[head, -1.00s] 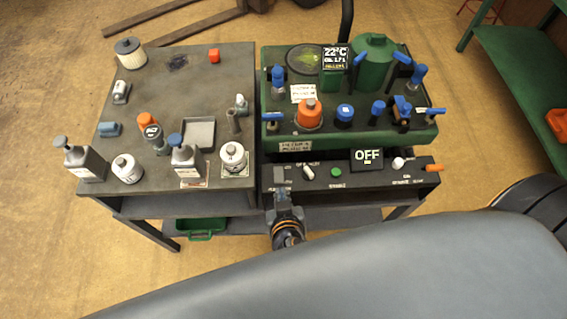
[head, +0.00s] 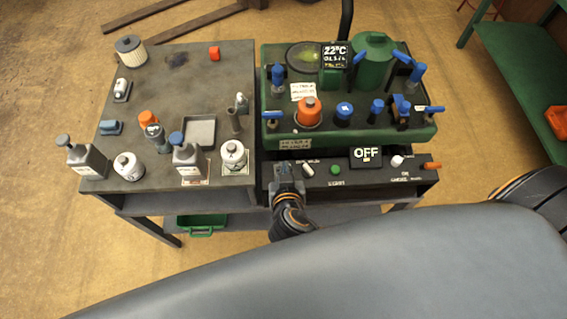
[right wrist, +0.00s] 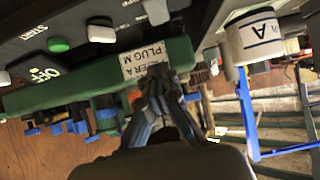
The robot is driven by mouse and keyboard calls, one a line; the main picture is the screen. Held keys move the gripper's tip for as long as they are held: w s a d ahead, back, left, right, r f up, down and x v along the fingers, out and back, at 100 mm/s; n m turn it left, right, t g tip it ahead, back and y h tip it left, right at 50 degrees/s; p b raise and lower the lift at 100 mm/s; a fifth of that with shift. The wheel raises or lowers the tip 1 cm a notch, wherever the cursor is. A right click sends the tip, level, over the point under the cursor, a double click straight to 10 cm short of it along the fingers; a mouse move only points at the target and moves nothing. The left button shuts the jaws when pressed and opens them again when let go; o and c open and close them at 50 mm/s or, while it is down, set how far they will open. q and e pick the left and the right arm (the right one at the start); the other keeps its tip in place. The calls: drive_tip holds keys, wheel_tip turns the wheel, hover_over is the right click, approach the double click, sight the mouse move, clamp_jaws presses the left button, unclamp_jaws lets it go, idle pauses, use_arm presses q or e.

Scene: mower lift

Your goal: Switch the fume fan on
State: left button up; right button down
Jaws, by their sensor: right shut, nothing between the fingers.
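The dark control panel (head: 350,180) runs along the front of the right bench. It carries a white switch (head: 308,169), a green button (head: 335,169), a display reading OFF (head: 366,155) and a white knob (head: 397,161). I cannot read which control is the fume fan's. My right gripper (head: 287,172) is shut and empty at the panel's left end, left of the white switch. In the right wrist view, the gripper (right wrist: 158,88) shows below two white switches (right wrist: 100,32) (right wrist: 155,11) and the START button (right wrist: 59,45). My left gripper is not in view.
A green unit (head: 350,136) with blue-handled valves and an orange cap (head: 308,111) stands behind the panel. Bottles and cans crowd the left bench (head: 190,80). A white can (head: 233,156) stands near the gripper.

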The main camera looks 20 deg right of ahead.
drive_tip(key=x, duration=0.4)
drive_tip(key=shift+r+p, duration=0.15)
drive_tip(key=shift+p, duration=0.2)
drive_tip(key=f, duration=0.2)
drive_tip(key=shift+w+d+f, duration=0.15)
drive_tip(key=shift+w+f, duration=0.25)
drive_tip(key=shift+f, duration=0.75)
drive_tip(key=shift+w+r+g+p, duration=0.1)
drive_tip(key=shift+w+g+p, duration=0.15)
drive_tip(key=shift+p, duration=0.7)
drive_tip(key=shift+d+f+g, duration=0.1)
drive_tip(key=shift+f+g, duration=0.25)
drive_tip(key=shift+f, duration=0.1)
